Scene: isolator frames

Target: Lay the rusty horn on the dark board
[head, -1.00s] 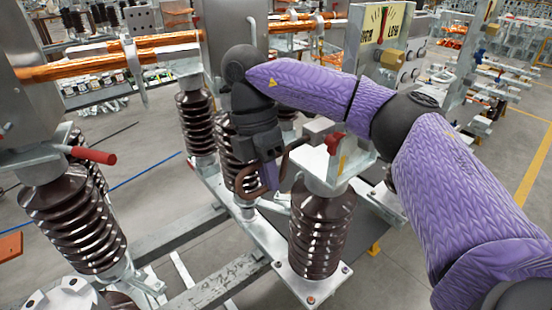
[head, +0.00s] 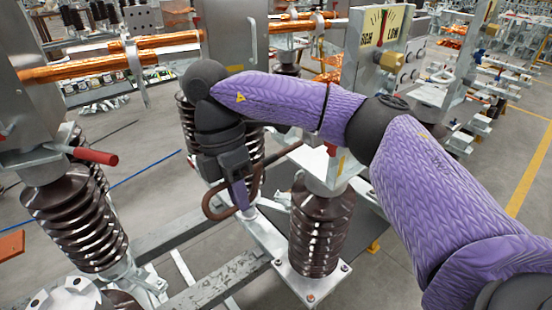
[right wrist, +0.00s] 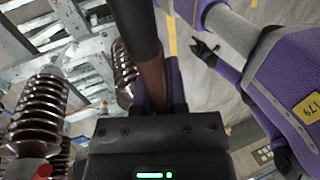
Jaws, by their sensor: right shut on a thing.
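The rusty horn (head: 211,213) is a bent brown rod with a curved end. My right gripper (head: 241,200) is shut on it and holds it in the air, in front of a brown ribbed insulator. In the right wrist view the brown horn (right wrist: 152,82) runs up between the fingers. A dark flat surface (head: 372,222), probably the dark board, lies low behind the front right insulator, which partly hides it. The horn is left of it and apart from it. My left gripper is not in the head view; a small dark claw-like shape in the right wrist view may be it.
A ribbed insulator (head: 320,230) stands on a metal base plate between the horn and the dark surface. Another insulator (head: 75,215) with a red-ended handle (head: 95,156) is at left. Metal rails cross the floor below. A gauge panel (head: 380,27) stands behind.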

